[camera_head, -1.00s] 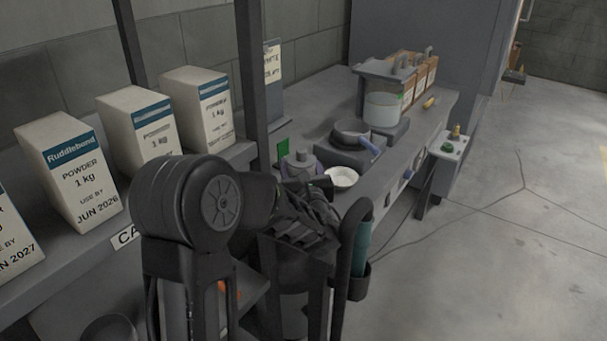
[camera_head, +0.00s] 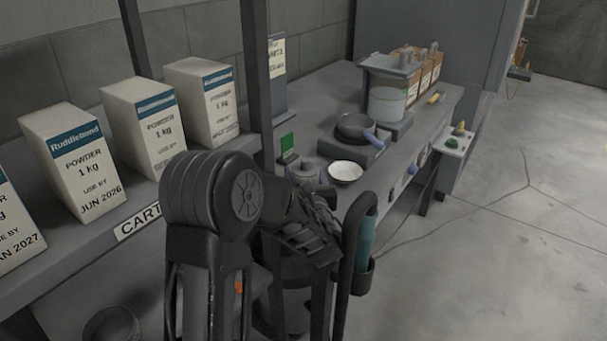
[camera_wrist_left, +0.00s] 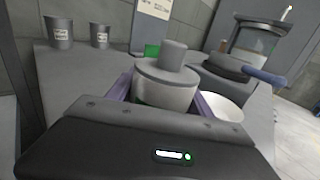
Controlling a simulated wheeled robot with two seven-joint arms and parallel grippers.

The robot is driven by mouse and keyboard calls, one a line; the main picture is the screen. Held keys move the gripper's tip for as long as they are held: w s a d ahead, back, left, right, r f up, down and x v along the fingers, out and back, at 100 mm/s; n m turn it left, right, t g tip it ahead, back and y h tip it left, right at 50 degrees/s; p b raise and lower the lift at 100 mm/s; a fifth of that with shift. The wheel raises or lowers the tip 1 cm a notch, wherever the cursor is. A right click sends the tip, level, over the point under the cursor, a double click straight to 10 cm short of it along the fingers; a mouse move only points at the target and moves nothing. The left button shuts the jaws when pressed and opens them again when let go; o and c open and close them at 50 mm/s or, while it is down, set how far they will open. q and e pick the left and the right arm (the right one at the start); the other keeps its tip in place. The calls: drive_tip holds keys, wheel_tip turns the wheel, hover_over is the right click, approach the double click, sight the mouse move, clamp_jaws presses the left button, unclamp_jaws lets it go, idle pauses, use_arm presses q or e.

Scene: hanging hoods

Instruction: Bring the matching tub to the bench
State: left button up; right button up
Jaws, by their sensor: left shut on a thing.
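My left gripper (camera_head: 307,178) is shut on a small round tub (camera_head: 308,171) with a grey knobbed lid. In the left wrist view the same tub (camera_wrist_left: 165,92) has a pale body and stands upright between the purple fingers of my left gripper (camera_wrist_left: 166,98). The gripper body hides its lower part, so I cannot tell whether it touches the bench. The grey bench (camera_head: 310,118) lies around and beyond it. Two grey labelled tubs, one (camera_wrist_left: 59,32) and another (camera_wrist_left: 100,35), stand at the back left in the wrist view. My right gripper is not in view.
A white bowl (camera_head: 345,172) sits right beside the held tub. Behind it are a dark pan (camera_head: 355,127) with a blue handle and a clear vessel (camera_head: 387,102). Powder cartons (camera_head: 72,160) line the left shelf. A dark post (camera_head: 257,75) rises nearby. Floor at right is mostly open.

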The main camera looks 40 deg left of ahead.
use_arm(q)
drive_tip(key=o, duration=1)
drive_tip(key=shift+o, duration=0.2)
drive_tip(key=shift+r, duration=0.15)
drive_tip(key=v, duration=0.7)
drive_tip(key=shift+d, duration=0.1)
drive_tip(key=b+v, duration=0.3)
drive_tip(key=shift+s+d+f+b, duration=0.2)
drive_tip(key=shift+d+f+b, duration=0.1)
drive_tip(key=shift+s+d+r+b, duration=0.2)
drive_tip(key=shift+s+d+b, duration=0.15)
drive_tip(key=shift+s+b, duration=0.1)
